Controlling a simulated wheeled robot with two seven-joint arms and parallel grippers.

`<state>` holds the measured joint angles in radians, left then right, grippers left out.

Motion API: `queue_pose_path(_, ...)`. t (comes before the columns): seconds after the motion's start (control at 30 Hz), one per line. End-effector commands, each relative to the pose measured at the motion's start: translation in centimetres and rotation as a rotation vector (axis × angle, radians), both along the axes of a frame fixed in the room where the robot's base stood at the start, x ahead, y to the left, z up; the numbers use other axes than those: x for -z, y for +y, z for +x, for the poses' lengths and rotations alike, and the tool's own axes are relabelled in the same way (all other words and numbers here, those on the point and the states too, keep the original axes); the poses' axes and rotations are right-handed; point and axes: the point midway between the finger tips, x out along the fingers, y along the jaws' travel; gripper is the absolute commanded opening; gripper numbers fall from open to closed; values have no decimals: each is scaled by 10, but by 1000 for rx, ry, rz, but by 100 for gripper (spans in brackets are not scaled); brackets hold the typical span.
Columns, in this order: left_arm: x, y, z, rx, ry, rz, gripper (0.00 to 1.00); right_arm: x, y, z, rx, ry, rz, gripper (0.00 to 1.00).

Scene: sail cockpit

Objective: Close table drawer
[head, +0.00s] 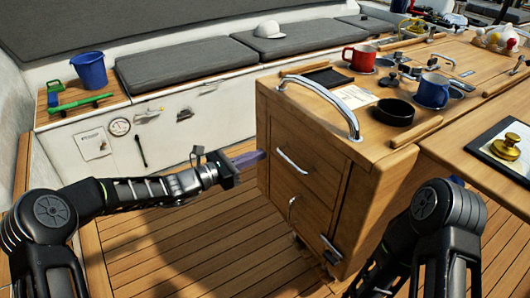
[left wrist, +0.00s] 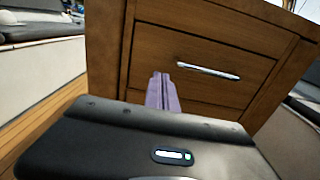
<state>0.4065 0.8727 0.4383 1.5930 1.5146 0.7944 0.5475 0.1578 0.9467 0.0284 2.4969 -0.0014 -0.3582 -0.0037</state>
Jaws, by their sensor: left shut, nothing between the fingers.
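The wooden cockpit table (head: 383,152) stands right of centre in the head view. Its end face has a drawer (head: 304,167) with a chrome bar handle (head: 292,160); in the left wrist view the drawer front (left wrist: 205,52) and handle (left wrist: 207,71) face me. The drawer front looks about flush with the frame; I cannot tell whether a small gap is left. My left gripper (head: 262,155) is shut and empty, its purple-grey fingers at the left edge of the table's end face. In the left wrist view the fingers (left wrist: 161,92) point at the drawer's lower left; contact is unclear. My right gripper is not in view.
A chrome grab rail (head: 335,96) arches over the table end. A red mug (head: 360,58), a blue mug (head: 432,91) and a black bowl (head: 394,112) stand on top. A lower panel with a latch (head: 331,248) is below the drawer. The floor at left is clear.

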Motion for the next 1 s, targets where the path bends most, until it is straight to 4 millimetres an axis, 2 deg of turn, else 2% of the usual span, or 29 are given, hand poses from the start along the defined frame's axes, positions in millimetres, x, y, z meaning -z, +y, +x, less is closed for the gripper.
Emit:
queue_pose_path(0.03,-1,13,-6,-4,0,2,0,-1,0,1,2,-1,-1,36)
queue_pose_path(0.2,1,45,-27,-3,1,2,0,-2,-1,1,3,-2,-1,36)
queue_pose_path(0.4,1,68,-41,-2,1,2,0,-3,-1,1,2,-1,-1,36)
queue_pose_path(1.0,2,72,-45,-1,-4,5,0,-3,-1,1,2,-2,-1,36)
